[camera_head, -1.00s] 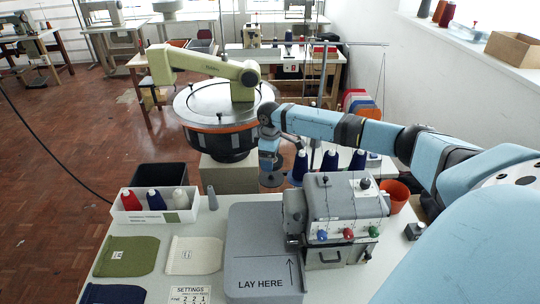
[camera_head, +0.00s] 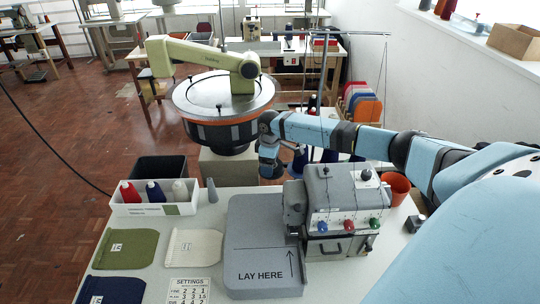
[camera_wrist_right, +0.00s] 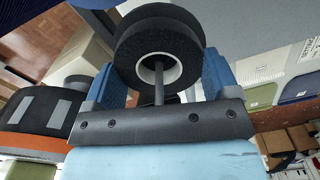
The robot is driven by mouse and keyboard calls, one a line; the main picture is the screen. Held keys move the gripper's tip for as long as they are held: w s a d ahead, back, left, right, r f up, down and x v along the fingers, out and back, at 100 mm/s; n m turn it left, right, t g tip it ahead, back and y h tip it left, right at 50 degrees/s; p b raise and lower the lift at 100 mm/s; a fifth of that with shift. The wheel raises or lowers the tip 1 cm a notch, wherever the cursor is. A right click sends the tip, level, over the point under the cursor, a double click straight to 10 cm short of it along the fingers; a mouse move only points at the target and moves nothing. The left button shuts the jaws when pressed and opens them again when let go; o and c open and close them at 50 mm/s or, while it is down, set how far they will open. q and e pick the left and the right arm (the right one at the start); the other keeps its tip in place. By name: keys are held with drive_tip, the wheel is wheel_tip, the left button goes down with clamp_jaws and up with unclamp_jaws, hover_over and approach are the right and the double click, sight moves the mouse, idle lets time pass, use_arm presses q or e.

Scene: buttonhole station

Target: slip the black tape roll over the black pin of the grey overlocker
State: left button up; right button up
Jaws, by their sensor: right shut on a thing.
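The grey overlocker (camera_head: 335,210) stands on the white table in the head view, beside the grey mat. My right gripper (camera_head: 269,164) is behind and to the left of it, pointing down. In the right wrist view my right gripper (camera_wrist_right: 160,78) has its blue fingers on both sides of the black tape roll (camera_wrist_right: 140,43) and is shut on it. The roll has a pale core. A thin dark rod shows in front of the core's opening; I cannot tell whether it is the black pin or whether the roll is around it. My left gripper is not in view.
Blue thread cones (camera_head: 299,163) stand behind the overlocker, close to my right gripper. A round machine table (camera_head: 222,128) is behind on the left. The grey "LAY HERE" mat (camera_head: 262,252), a thread box (camera_head: 128,209) and an orange cup (camera_head: 396,187) are nearby.

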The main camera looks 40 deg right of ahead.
drive_tip(key=o, duration=0.8)
drive_tip(key=shift+f, duration=0.1)
wheel_tip(320, 180, up, 14)
drive_tip(key=shift+b, duration=0.55)
